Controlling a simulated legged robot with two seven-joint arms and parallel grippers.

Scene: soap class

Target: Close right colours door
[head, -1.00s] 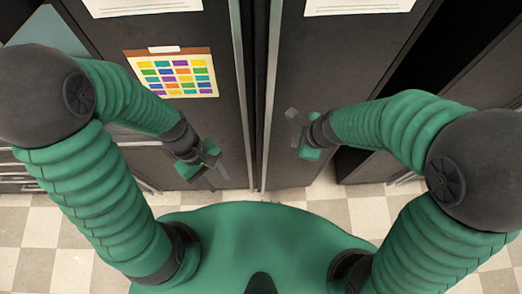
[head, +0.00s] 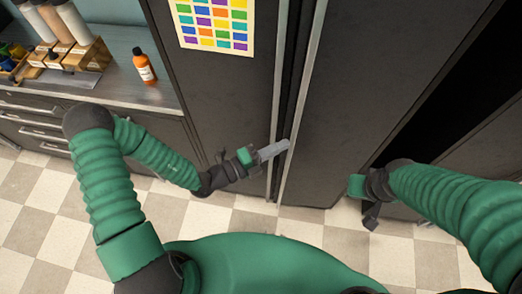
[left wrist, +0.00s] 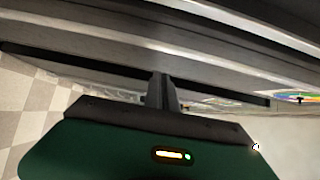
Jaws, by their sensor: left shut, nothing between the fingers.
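The left colours door (head: 225,85) is dark and carries a colour chart (head: 212,22). The right colours door (head: 350,90) is a dark panel with a pale edge strip (head: 303,100), beside a narrow dark gap. My left gripper (head: 286,146) is shut and empty, its fingertips overlapping the pale strips at the gap low down; I cannot tell whether they touch. In the left wrist view its fingers (left wrist: 163,92) point at long metal edges. My right gripper (head: 362,200) is in front of the lower right side of the right door; its jaw state is unclear.
A dark opening (head: 440,110) lies right of the right door. The checkered floor (head: 50,215) is clear.

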